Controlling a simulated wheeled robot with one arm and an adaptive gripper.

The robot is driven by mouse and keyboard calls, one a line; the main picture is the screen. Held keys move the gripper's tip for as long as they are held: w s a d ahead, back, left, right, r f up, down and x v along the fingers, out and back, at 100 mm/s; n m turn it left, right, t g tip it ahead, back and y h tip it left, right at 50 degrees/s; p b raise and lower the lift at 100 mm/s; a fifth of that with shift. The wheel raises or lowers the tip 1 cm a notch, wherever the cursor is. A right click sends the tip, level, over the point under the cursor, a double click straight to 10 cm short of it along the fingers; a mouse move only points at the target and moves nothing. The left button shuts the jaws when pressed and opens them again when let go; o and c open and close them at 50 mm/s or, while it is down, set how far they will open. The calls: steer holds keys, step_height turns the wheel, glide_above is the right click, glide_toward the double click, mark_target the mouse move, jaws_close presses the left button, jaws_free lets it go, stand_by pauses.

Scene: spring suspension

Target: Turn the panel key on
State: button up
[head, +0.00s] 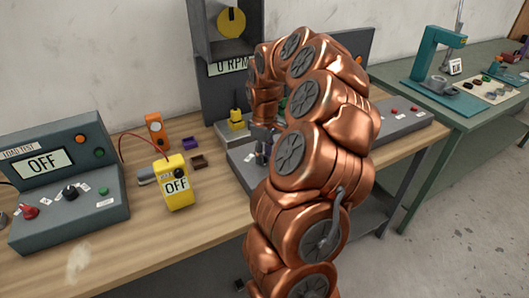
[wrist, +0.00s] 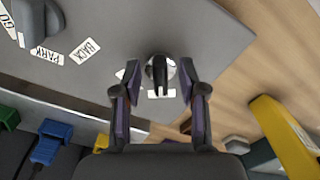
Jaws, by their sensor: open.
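The panel key shows in the wrist view as a black key (wrist: 159,74) on a round silver base, set in a grey panel (wrist: 190,25) near its edge. A small white label beneath it is partly hidden. My gripper (wrist: 160,80) is open, with one finger on each side of the key and a visible gap on both sides. In the head view my gripper (head: 263,148) is over the grey panel (head: 245,178) at the middle of the bench, and my copper arm hides the key there.
A yellow meter reading OFF (head: 175,182) stands left of the panel, with an orange device (head: 155,130) behind it. A load test box (head: 95,200) is at the far left. In the wrist view, PARK and BACK labels (wrist: 47,55) and a blue connector (wrist: 50,142) lie left.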

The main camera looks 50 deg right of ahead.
steer(key=shift+c, duration=0.4)
jaws_close()
steer(key=shift+f+b, duration=0.1)
steer(key=shift+b, duration=0.4)
steer(key=m+b, duration=0.3)
steer(key=b, duration=0.1)
steer(key=shift+f, duration=0.2)
steer(key=m+b, duration=0.1)
steer(key=b, duration=0.1)
steer(key=m+b, duration=0.2)
steer(key=shift+a+m, duration=0.2)
steer(key=shift+m, duration=0.1)
steer(key=m+b, duration=0.4)
steer(key=m, duration=0.1)
steer(key=shift+w+a+r+b, duration=0.15)
steer(key=shift+a+r+b, duration=0.05)
steer(key=shift+r+b, duration=0.15)
steer(key=shift+m, duration=0.3)
steer(key=shift+o, duration=0.4)
jaws_free()
